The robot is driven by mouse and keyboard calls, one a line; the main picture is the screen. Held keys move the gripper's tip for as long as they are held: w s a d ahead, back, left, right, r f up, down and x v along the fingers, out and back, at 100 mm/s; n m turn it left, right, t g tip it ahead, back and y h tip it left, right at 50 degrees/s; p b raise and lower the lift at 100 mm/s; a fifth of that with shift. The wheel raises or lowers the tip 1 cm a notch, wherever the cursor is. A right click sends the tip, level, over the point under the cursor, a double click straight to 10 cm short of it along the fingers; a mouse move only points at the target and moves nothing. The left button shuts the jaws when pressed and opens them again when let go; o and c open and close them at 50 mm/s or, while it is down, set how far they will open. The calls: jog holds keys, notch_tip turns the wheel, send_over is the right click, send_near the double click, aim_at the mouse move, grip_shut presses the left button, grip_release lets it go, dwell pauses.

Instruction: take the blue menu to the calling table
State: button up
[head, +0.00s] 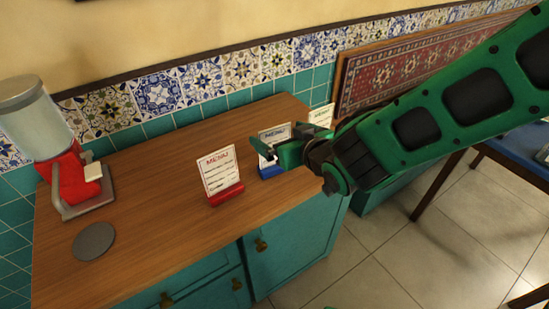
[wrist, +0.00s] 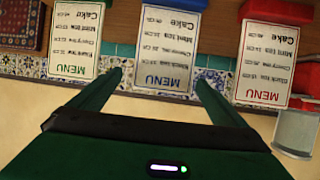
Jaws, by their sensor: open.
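The blue menu (head: 274,134) is a white card in a blue base, standing upright on the wooden counter (head: 140,200). In the wrist view, the blue menu (wrist: 168,50) appears upside down in the middle, between the two fingers. My gripper (head: 270,150) is open at the blue menu and partly covers it in the head view. In the wrist view, my gripper (wrist: 159,82) has one finger on each side of the card. I cannot tell whether they touch it. I cannot tell which table is the calling table.
A red-based menu (head: 221,170) stands left of the blue one, and another menu (head: 321,115) stands to its right, green-based in the wrist view (wrist: 78,40). A red dispenser (head: 75,175) and grey disc (head: 93,241) are at left. A blue-topped table (head: 520,150) is at right.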

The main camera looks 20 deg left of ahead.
jog(key=shift+x, duration=3.35)
jog(key=shift+s+a, duration=0.1)
jog(key=c, duration=1.5)
jog(key=shift+c, duration=0.2)
jog(key=shift+r, duration=0.15)
